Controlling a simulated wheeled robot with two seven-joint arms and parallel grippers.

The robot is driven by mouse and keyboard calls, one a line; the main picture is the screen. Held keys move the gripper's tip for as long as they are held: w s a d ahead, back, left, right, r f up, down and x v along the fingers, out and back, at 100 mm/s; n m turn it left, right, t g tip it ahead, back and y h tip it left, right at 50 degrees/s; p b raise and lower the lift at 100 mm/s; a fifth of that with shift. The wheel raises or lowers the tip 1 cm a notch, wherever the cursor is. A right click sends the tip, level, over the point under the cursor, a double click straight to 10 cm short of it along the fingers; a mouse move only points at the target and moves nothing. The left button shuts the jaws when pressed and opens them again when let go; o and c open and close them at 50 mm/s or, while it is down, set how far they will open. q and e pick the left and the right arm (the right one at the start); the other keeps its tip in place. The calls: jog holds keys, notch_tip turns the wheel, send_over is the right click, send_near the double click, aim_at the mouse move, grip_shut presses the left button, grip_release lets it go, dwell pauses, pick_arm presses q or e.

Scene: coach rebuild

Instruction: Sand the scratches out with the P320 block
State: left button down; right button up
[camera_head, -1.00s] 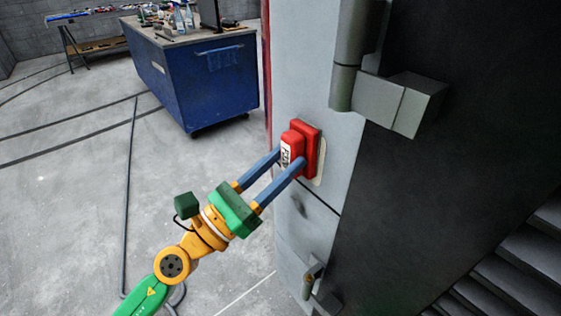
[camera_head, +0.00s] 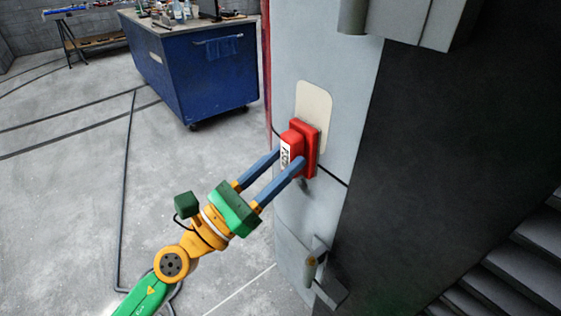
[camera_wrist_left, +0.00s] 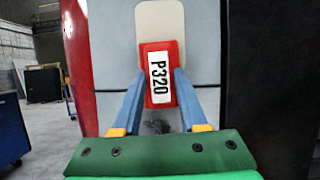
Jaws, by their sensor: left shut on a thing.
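My left gripper (camera_head: 280,168) is shut on the red P320 block (camera_head: 309,148), one blue finger on each side. The block's white label reads P320 in the left wrist view (camera_wrist_left: 160,78). The block's wide face is toward the grey panel (camera_head: 345,100), at or very near its surface; I cannot tell whether it touches. A cream rounded patch (camera_head: 314,98) on the panel shows just above the block, its lower end hidden. A dark scuffed mark (camera_wrist_left: 156,127) shows just below the block between the fingers. My right gripper is not in view.
A door handle (camera_head: 312,270) sticks out low on the panel, and a grey hinge-like bracket (camera_head: 405,20) sticks out above. Dark steps (camera_head: 500,270) lie at right. A blue cart (camera_head: 195,75) stands behind left. A cable (camera_head: 124,200) lies on open floor.

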pick_arm(q)
jog(key=s+a+b, duration=0.1)
jog(key=s+a, duration=0.2)
jog(key=a, duration=0.1)
jog(key=shift+s+a+b, duration=0.3)
jog(key=shift+a, duration=0.1)
jog(key=shift+s+a+b, duration=0.45)
jog(key=shift+a, duration=0.15)
jog(key=shift+s+a+b, duration=0.4)
jog(key=shift+a+b, duration=0.05)
jog(key=shift+a, duration=0.15)
